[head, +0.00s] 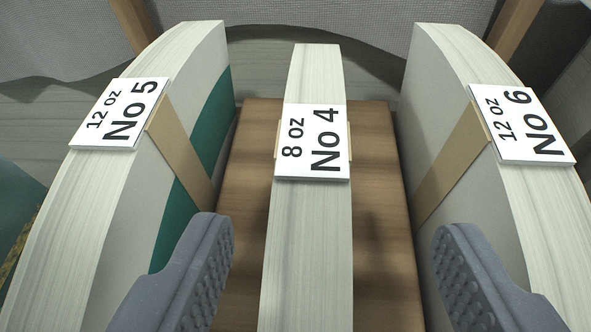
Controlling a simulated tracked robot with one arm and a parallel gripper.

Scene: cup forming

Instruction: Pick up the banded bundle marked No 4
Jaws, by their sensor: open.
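The bundle marked No 4 (312,240) stands on edge in the middle of the head view, its pale layered edge facing up. Its white label (312,142) reads 8 oz No 4, and bits of a tan band show at the label's sides. My gripper (325,255) is open, with one grey finger on each side of the No 4 bundle. A gap shows between each finger and the bundle. The bundle's near end is cut off by the frame.
The No 5 bundle (85,220), with a green stripe, stands close on the left. The No 6 bundle (480,90) stands close on the right. A brown wooden surface (378,200) shows between them. Grey mesh (300,12) and wooden posts (132,22) are behind.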

